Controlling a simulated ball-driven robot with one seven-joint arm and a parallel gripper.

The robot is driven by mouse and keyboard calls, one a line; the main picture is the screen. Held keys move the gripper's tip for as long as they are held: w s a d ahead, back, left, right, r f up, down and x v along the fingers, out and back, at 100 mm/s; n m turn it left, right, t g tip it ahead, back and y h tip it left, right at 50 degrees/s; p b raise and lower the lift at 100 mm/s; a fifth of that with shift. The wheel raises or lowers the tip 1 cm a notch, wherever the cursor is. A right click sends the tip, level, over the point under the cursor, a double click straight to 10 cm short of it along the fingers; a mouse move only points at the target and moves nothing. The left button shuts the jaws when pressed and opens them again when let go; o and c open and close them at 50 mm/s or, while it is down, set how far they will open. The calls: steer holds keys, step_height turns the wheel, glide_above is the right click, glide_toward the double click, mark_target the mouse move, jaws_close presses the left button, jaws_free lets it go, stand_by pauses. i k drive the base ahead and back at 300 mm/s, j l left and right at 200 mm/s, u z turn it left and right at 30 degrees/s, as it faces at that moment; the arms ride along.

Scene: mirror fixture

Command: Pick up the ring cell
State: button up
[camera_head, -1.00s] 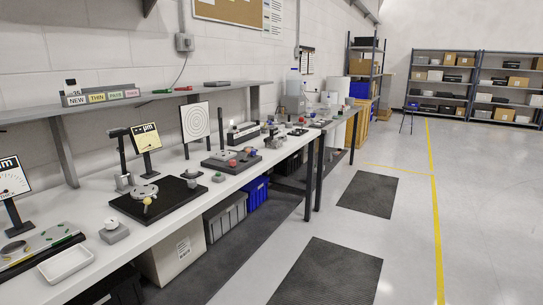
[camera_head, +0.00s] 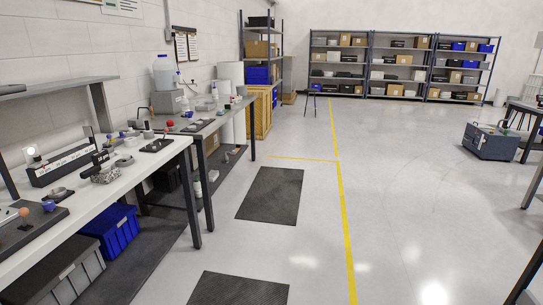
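I cannot tell for sure which object is the ring cell; the bench items are small in this view. A small round grey piece (camera_head: 124,160) lies on the white workbench (camera_head: 150,172) at the left. A round grey dish-like piece (camera_head: 57,192) sits on the same bench, nearer to me. Both stand apart from any gripper. My gripper is not in view.
A grey bench (camera_head: 222,118) with small items continues behind the white one. Dark floor mats (camera_head: 270,195) and a yellow line (camera_head: 341,215) mark open floor. A dark grey case (camera_head: 491,141) stands at right, shelving (camera_head: 395,70) at the back.

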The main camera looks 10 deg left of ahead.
mark_target(130, 141)
steer(key=i+z, duration=0.15)
steer(key=i, duration=1.7)
steer(key=i+u, duration=0.1)
steer(key=i, duration=0.45)
steer(key=i+l+u, duration=0.1)
steer(key=i, duration=0.45)
steer(key=i+l+u, duration=0.1)
steer(key=i, duration=0.45)
steer(key=i+u, duration=0.3)
steer(key=u, duration=0.2)
steer(key=i+l+u, duration=0.25)
steer(key=u, duration=0.2)
steer(key=i+l+u, duration=0.3)
steer(key=u, duration=0.2)
steer(key=i+l+u, duration=0.25)
steer(key=l+u, duration=0.2)
